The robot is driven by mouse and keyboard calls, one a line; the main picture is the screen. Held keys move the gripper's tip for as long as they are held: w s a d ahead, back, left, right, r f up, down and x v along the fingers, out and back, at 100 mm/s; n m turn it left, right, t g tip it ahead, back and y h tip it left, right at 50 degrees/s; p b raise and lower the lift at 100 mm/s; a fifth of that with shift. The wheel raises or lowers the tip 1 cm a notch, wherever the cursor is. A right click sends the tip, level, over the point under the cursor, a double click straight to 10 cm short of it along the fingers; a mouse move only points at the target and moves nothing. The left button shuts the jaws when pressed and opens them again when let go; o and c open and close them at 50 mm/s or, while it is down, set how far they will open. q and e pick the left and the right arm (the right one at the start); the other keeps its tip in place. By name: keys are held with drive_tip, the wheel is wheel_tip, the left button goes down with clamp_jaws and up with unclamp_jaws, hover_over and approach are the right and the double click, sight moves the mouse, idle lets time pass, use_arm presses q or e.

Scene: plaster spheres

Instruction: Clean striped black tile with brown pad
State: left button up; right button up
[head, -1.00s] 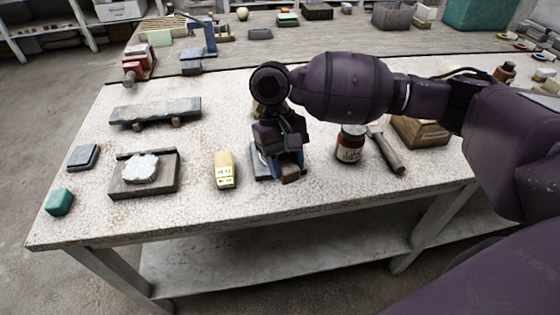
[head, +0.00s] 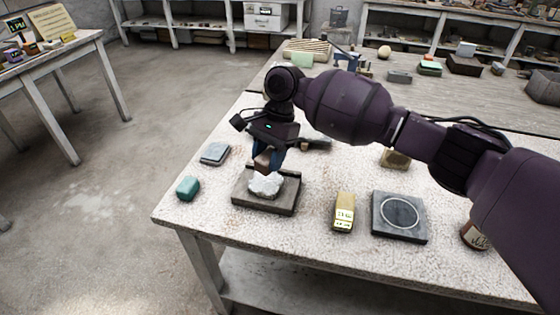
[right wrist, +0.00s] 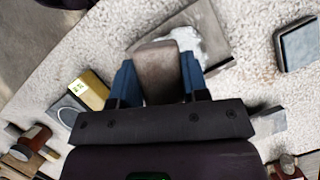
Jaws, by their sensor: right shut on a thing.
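My right gripper (head: 268,160) is shut on a brown pad (head: 266,166), held above the tray's white lump. In the right wrist view the brown pad (right wrist: 157,73) sits between the blue fingers. A dark square slab (head: 381,228) with a pale ring lies right of the yellow timer. A small blue-grey tile with dark edges (head: 215,153) lies at the left; it also shows in the right wrist view (right wrist: 301,42). I cannot make out stripes on either. My left gripper is not in view.
A brown tray (head: 282,208) holds a white lump (head: 265,184) under the pad. A teal block (head: 187,187) lies near the table's left corner. A yellow timer (head: 344,212) stands between tray and ringed slab. A jar (head: 474,236) is at the right.

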drive_tip(key=shift+w+m, duration=0.25)
drive_tip(key=shift+m, duration=0.25)
drive_tip(key=shift+s+d+m+y, duration=0.1)
drive_tip(key=shift+s+m+y, duration=0.05)
drive_tip(key=shift+m+y, duration=0.15)
drive_tip(key=shift+f+b, duration=0.95)
drive_tip(key=shift+f, duration=0.3)
wheel_tip(320, 180, down, 2)
drive_tip(key=shift+f+b, duration=0.1)
drive_tip(key=shift+b, duration=0.7)
drive_tip(key=shift+f, duration=0.9)
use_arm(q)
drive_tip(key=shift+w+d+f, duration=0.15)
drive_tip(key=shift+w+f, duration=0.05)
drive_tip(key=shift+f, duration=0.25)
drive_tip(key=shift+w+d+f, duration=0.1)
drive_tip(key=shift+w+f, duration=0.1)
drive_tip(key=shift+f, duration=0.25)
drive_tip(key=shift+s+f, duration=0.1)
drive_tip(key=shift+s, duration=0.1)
use_arm(e)
drive_tip(key=shift+f, duration=0.1)
